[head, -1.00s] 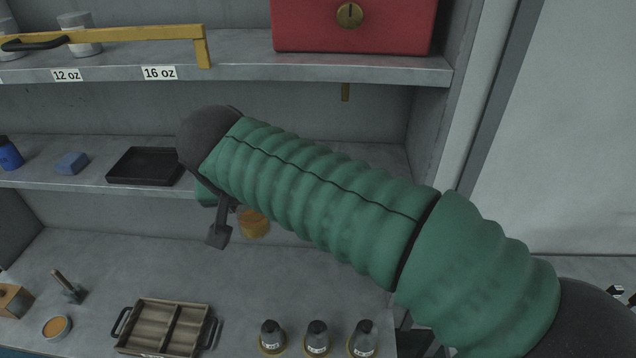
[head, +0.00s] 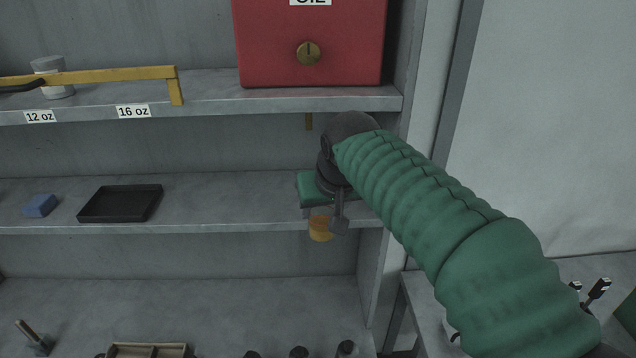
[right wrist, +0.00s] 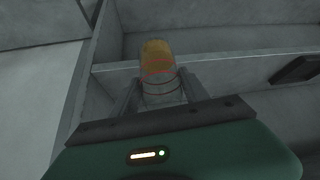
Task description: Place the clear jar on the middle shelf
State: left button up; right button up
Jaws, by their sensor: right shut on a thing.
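My right gripper (head: 328,212) is shut on the clear jar, whose amber-filled part (head: 320,228) shows below the gripper in the head view. In the right wrist view the jar (right wrist: 157,72) sits between the two fingers (right wrist: 160,92), with amber contents and thin red lines around it. In the head view it overlaps the front edge at the right end of the middle shelf (head: 235,208). The gripper hides the jar's upper part there. I cannot tell whether it touches the shelf. My left gripper is not in view.
A black tray (head: 120,203) and a blue block (head: 40,205) stand on the middle shelf's left part; the stretch right of the tray is clear. Above are a red box (head: 310,25) and a yellow bar (head: 120,75). A side wall (head: 375,285) bounds the right.

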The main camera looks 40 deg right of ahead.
jog(key=w+d+p, duration=0.1)
jog(key=w, duration=0.2)
jog(key=w+d+p, duration=0.1)
jog(key=w, duration=0.2)
jog(key=w+d+p, duration=0.1)
jog(key=w+d, duration=0.1)
jog(key=shift+w+f, duration=0.1)
jog(key=shift+w, duration=0.3)
jog(key=w+p, duration=0.1)
jog(key=w+f+p, duration=0.1)
jog(key=shift+w+d+f, duration=0.1)
jog(key=shift+w+d, duration=0.1)
jog(key=shift+w, duration=0.15)
jog(key=shift+w+f, duration=0.15)
jog(key=shift+w, duration=0.05)
jog(key=o, duration=1.2)
jog(key=shift+s+d, duration=0.1)
jog(key=o, duration=0.3)
jog(key=shift+s+d, duration=0.1)
jog(key=shift+d, duration=0.05)
